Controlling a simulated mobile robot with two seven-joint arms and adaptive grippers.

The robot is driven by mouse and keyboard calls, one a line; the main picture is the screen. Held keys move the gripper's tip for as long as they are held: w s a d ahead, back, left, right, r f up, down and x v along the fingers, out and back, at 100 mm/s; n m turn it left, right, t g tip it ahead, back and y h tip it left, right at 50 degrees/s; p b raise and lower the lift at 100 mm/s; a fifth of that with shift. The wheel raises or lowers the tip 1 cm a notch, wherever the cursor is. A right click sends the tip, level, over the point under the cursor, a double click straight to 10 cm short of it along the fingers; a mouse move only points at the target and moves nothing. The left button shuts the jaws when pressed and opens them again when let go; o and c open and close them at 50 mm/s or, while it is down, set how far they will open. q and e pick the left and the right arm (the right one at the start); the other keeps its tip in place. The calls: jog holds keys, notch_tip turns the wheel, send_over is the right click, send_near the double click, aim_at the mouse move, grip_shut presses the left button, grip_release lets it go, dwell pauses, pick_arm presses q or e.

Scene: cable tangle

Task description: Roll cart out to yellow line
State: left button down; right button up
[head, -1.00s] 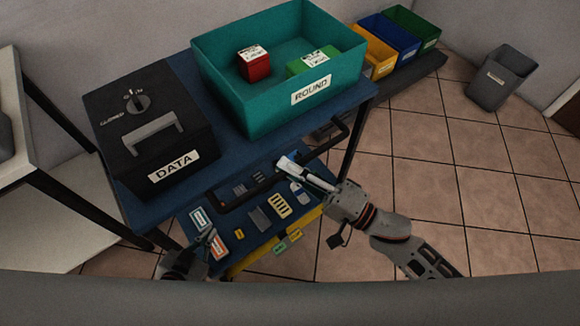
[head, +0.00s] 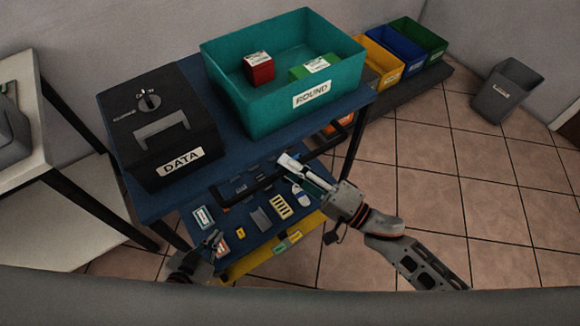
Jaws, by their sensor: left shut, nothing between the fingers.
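The cart has a blue top shelf (head: 235,152), a blue lower shelf and black posts. Its black handle bar (head: 238,197) runs along the near side. My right gripper (head: 288,163) lies across this bar around its middle and looks shut on it; the fingertips are partly hidden. My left gripper (head: 213,241) is shut and empty, low at the cart's near left, by the lower shelf. The black DATA box (head: 160,125) and the teal ROUND bin (head: 310,96) stand on the top shelf. No yellow floor line can be made out.
A red box (head: 259,67) and a green box (head: 315,66) lie in the bin. Small parts lie on the lower shelf. A pale table (head: 75,192) stands left. Colored bins (head: 392,47) stand behind, and a grey waste bin (head: 505,90) right. Tiled floor (head: 430,160) is open at right.

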pick_arm(q)
jog(key=shift+w+r, duration=0.3)
pick_arm(e)
jog(key=v, duration=1.2)
pick_arm(q)
jog(key=shift+a, duration=0.1)
pick_arm(e)
jog(key=w+d+f+n+t+h+p, duration=0.25)
jog(key=d+f+n+t+h, duration=0.2)
jog(key=h, duration=0.45)
pick_arm(q)
jog(key=r, duration=0.1)
jog(key=p, duration=0.1)
jog(key=d+r+p, duration=0.1)
jog(key=shift+s+r, duration=0.35)
pick_arm(e)
jog(key=s+d+f+n+g+h, duration=0.4)
jog(key=s+d+f+n+h, duration=0.1)
jog(key=s+d+f, duration=0.2)
jog(key=shift+s+f+h, duration=0.3)
jog(key=shift+s+f, duration=0.15)
jog(key=shift+s, duration=0.05)
pick_arm(q)
jog(key=shift+w+r, duration=0.1)
jog(key=shift+r, duration=0.2)
pick_arm(e)
jog(key=shift+a, duration=0.1)
